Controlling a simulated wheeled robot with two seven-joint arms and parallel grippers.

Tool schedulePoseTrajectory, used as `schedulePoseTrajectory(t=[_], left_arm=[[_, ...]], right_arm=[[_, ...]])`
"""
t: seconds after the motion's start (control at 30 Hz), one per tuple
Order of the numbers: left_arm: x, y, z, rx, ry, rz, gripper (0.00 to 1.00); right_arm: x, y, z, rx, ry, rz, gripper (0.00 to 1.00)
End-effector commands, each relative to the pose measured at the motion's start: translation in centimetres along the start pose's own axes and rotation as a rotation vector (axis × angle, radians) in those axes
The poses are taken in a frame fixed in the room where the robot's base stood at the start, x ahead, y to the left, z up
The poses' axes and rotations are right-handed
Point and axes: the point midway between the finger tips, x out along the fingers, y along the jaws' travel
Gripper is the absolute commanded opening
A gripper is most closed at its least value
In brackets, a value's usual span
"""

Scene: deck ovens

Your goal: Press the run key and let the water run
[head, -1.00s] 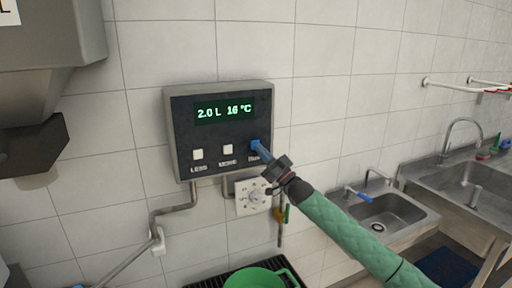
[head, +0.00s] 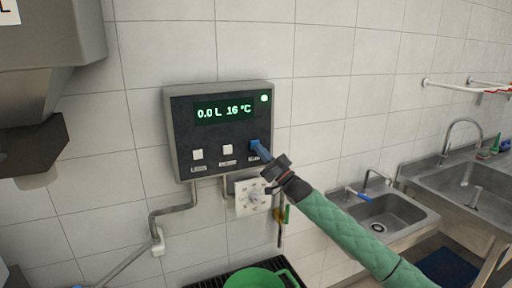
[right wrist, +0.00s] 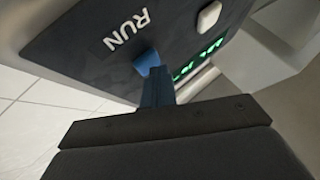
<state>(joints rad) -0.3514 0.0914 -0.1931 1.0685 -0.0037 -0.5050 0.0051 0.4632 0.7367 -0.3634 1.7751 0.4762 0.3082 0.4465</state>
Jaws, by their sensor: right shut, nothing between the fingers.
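The water meter box (head: 220,128) is fixed to the tiled wall. Its display (head: 224,110) reads 0.0 L 16 °C in green, and a round green light (head: 264,98) glows at the top right. Two white keys, LESS (head: 198,154) and MORE (head: 228,149), sit below the display. My right gripper (head: 257,147) is shut, its blue fingertips at the run key's place and covering the key. In the right wrist view the fingertips (right wrist: 150,70) meet the panel beside the word RUN (right wrist: 126,30). My left gripper is not in view.
A white dial plate (head: 253,196) and pipes are below the box. A green bucket (head: 256,279) stands on a dark grate beneath. A small sink (head: 388,219) and a larger steel sink (head: 470,181) are at the right. A grey hood hangs at the upper left.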

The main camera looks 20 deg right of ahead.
Motion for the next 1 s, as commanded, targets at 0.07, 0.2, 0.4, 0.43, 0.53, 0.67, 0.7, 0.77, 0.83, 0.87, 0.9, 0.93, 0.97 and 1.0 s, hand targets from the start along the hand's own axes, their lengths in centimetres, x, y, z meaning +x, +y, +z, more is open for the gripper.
schedulePoseTrajectory(t=[0.07,0.2,0.4,0.43,0.53,0.67,0.7,0.77,0.83,0.87,0.9,0.93,0.97,1.0], left_arm=[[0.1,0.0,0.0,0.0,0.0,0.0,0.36],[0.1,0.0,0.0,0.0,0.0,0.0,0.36],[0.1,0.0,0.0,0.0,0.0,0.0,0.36],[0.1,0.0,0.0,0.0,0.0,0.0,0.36],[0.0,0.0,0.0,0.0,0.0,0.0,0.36],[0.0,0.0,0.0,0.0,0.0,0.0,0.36],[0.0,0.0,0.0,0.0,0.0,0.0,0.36],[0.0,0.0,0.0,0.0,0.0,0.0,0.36],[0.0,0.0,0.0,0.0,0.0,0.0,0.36],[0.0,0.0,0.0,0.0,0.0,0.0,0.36],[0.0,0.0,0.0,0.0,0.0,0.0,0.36],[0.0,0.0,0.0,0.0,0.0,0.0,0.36],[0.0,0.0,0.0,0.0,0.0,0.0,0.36],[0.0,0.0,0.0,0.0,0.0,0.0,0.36]], right_arm=[[0.1,0.1,0.1,0.0,0.0,0.0,0.0],[0.1,0.1,0.1,0.0,0.0,0.0,0.0],[0.1,0.1,0.1,0.0,0.0,0.0,0.0],[0.1,0.1,0.0,0.0,0.0,0.0,0.0],[0.0,0.0,0.0,0.0,0.0,0.0,0.0],[-0.4,-0.3,-0.3,0.0,0.0,0.0,0.0],[-0.5,-0.3,-0.4,0.0,0.001,0.001,0.0],[-0.7,-0.5,-0.6,0.0,0.001,0.0,0.0],[-0.9,-0.7,-0.7,0.0,0.0,0.0,0.0],[-1.0,-0.8,-0.7,0.0,0.0,0.0,0.0],[-1.1,-0.8,-0.8,0.0,0.0,0.0,0.0],[-1.1,-0.8,-0.8,0.0,0.0,0.0,0.0],[-1.1,-0.8,-0.8,0.0,0.0,0.0,0.0],[-1.1,-0.8,-0.8,0.0,0.0,0.0,0.0]])
